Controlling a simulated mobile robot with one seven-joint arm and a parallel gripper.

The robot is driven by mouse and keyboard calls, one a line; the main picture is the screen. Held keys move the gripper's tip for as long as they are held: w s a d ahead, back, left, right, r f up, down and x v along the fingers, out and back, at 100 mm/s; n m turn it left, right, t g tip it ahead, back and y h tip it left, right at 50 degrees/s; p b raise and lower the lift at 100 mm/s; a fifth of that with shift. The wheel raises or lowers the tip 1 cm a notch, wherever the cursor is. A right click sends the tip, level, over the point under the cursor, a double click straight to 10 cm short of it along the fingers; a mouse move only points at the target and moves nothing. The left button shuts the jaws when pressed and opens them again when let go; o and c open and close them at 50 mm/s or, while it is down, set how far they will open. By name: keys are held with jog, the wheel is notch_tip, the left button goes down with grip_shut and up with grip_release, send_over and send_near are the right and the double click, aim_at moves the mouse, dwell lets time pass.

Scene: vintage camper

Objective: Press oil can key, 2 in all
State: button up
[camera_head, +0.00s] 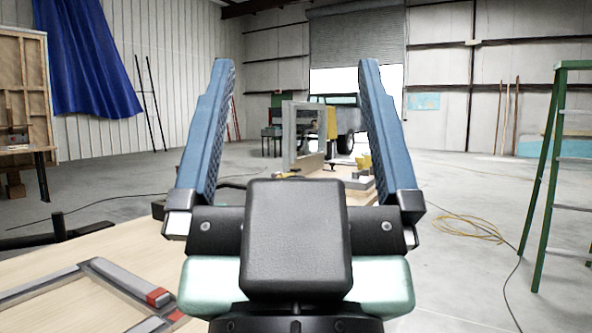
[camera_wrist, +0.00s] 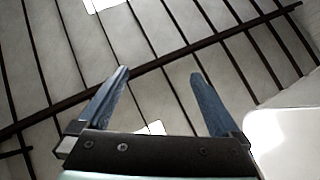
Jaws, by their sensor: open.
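My gripper (camera_head: 291,64) is open and empty in the middle of the head view, its two blue fingers upright and wide apart. In the wrist view my gripper (camera_wrist: 159,73) also shows open, with nothing between the fingers. I cannot pick out an oil can or its key in either view. My gripper and its dark wrist block cover part of the workbench and whatever lies behind them.
A light wooden workbench (camera_head: 95,246) lies at the lower left, with a grey frame with red corners (camera_head: 120,282) on it. Small yellow items (camera_head: 363,163) sit farther back. A green stepladder (camera_head: 546,170) stands right. A yellow cable (camera_head: 462,229) lies on the floor.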

grip_shut()
dwell(0.3)
dwell(1.3)
